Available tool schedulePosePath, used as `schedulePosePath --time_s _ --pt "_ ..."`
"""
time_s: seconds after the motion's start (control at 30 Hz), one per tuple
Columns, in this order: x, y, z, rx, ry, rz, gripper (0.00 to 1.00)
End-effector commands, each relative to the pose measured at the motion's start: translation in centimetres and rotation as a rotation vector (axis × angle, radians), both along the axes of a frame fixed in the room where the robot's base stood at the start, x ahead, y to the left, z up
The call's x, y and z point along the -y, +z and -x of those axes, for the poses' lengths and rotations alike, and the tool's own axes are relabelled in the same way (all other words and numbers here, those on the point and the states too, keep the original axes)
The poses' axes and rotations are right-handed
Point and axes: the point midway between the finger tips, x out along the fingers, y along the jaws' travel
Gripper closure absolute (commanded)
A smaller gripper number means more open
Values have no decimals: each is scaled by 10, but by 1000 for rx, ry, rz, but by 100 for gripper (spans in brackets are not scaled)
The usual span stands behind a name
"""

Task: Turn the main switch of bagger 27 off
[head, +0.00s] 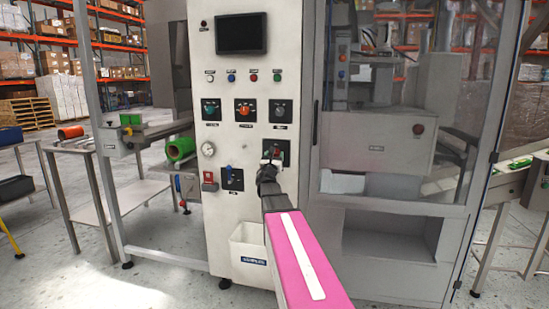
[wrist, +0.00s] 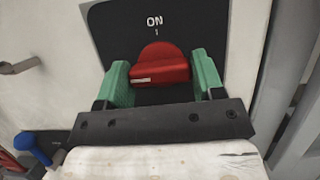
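Bagger 27 is likely the white cabinet (head: 234,120) in the middle of the head view; I cannot read a number on it. In the wrist view a red rotary knob (wrist: 160,65) sits on a black plate (wrist: 112,28) marked ON and I above it. A small white mark shows at the knob's lower left. My gripper (wrist: 162,80) reaches the plate, its green fingers standing apart, one on each side of the knob. They look open, with little or no gap visible; contact is unclear. In the head view my gripper (head: 270,164) hides most of this switch.
Several other switches (head: 245,110) and buttons sit above, below a dark screen (head: 241,33). A blue-handled switch (head: 231,178) and a red padlock-like part (head: 209,182) are lower left. A glazed enclosure (head: 395,100) stands close on the right. Floor is open at left front.

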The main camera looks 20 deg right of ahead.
Motion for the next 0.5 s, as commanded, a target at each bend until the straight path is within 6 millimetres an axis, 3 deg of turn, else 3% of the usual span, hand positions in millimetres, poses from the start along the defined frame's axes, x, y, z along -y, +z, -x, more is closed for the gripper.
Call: schedulePosePath --time_s 0.03,0.07,0.1,0.5 --pt "0 -1 1 -3 0 2 25" --pt "0 -1 1 -3 0 2 16" --pt "0 -1 1 -3 0 2 13" --pt "-3 -2 5 -1 0 0 13"
